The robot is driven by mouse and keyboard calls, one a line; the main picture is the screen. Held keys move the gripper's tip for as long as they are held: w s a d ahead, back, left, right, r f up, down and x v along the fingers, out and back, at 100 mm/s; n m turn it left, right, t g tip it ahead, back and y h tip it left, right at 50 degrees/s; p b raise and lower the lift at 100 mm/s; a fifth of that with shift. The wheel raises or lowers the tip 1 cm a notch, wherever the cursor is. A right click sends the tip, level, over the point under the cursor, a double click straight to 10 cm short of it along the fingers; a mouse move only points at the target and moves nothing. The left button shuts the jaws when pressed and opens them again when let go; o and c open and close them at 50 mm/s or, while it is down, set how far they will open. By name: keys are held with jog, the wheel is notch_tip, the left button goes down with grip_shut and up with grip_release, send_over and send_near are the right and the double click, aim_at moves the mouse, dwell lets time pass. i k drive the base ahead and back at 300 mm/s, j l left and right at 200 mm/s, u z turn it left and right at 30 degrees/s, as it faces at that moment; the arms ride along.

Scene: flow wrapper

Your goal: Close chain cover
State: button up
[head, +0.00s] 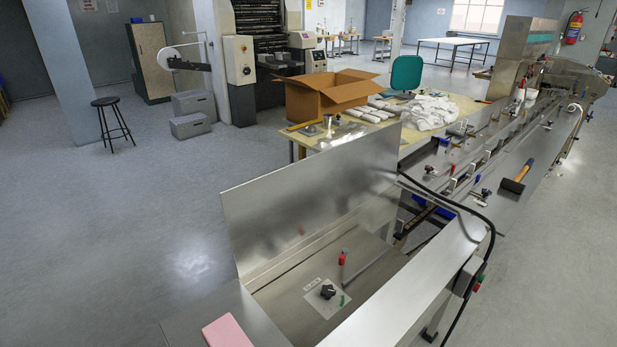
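A flat stainless panel (312,195), which looks like the chain cover, stands upright along the left long side of the flow wrapper's near end. It leans slightly, and its lower edge runs along the machine. Beside it, an open bay (300,285) shows its inside, with a black knob (328,291) on a pale plate and a small red-topped part (342,258). My gripper and arm are not in view.
A steel rail (412,287) borders the bay on the right, with a black cable (450,205) and a switch box (468,277). A pink block (227,332) lies at the near edge.

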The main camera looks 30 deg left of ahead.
aim_at(266, 215)
jog(key=j+z, duration=0.1)
jog(key=j, duration=0.6)
jog(key=k+j+z, duration=0.1)
jog(key=j, duration=1.3)
jog(key=k+j+z, duration=0.15)
jog(key=j, duration=0.55)
jog(key=i+j, duration=0.1)
jog(key=j, duration=0.4)
jog(key=i+j+z, duration=0.15)
jog(key=j, duration=0.85)
jog(key=z, duration=0.05)
